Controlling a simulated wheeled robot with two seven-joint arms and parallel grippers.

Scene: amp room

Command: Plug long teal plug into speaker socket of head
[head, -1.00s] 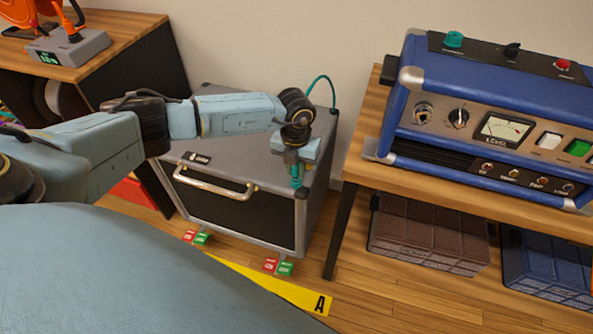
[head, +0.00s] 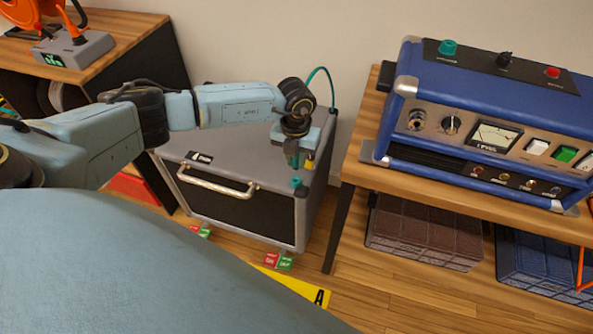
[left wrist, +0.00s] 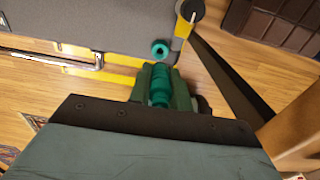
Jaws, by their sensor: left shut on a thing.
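My left gripper (head: 293,160) is above the front right corner of the grey cabinet (head: 235,150). It is shut on a teal plug (left wrist: 160,88), seen between its dark green fingers in the left wrist view. A separate teal round piece (head: 297,182) is at the cabinet's corner, just below the fingers; it also shows in the left wrist view (left wrist: 160,48). A teal cable (head: 322,72) arcs behind the gripper. The blue amp head (head: 400,110) stands on the bench at right, with a teal round fitting (head: 447,47) on its top panel. My right gripper is not in view.
The wooden bench (head: 365,180) stands right of the cabinet, with a gap between them. Brown (head: 425,235) and blue (head: 545,262) cases are below it. A wooden desk (head: 110,35) is at upper left. A yellow floor strip marked A (head: 300,290) lies in front.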

